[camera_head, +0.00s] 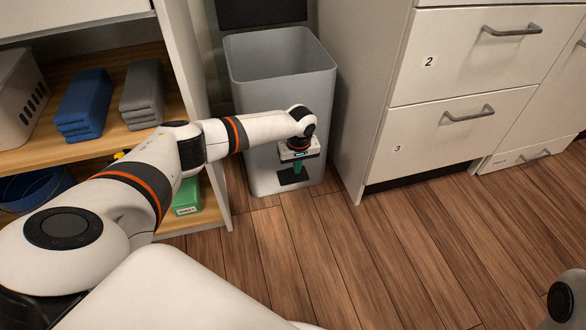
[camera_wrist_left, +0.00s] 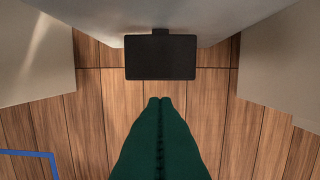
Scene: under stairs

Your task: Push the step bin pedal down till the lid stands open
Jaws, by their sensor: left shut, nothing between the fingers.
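The grey step bin (camera_head: 280,60) stands between the shelf unit and the drawer cabinet. Its dark lid (camera_head: 262,12) stands upright at the back, and the open mouth shows the inside. The black pedal (camera_head: 293,179) sticks out at the foot of the bin's front; it also shows in the left wrist view (camera_wrist_left: 160,57). My left gripper (camera_head: 297,167), with green fingers, is shut and empty, pointing down at the pedal. In the wrist view its fingertips (camera_wrist_left: 160,102) appear just short of the pedal's near edge; contact cannot be told. My right gripper is out of view.
The shelf unit (camera_head: 213,150) at left holds folded blue cloths (camera_head: 85,103), grey cloths (camera_head: 143,92) and a green box (camera_head: 187,197). The white drawer cabinet (camera_head: 375,120) stands close on the bin's right. The wooden floor (camera_head: 350,250) in front is clear.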

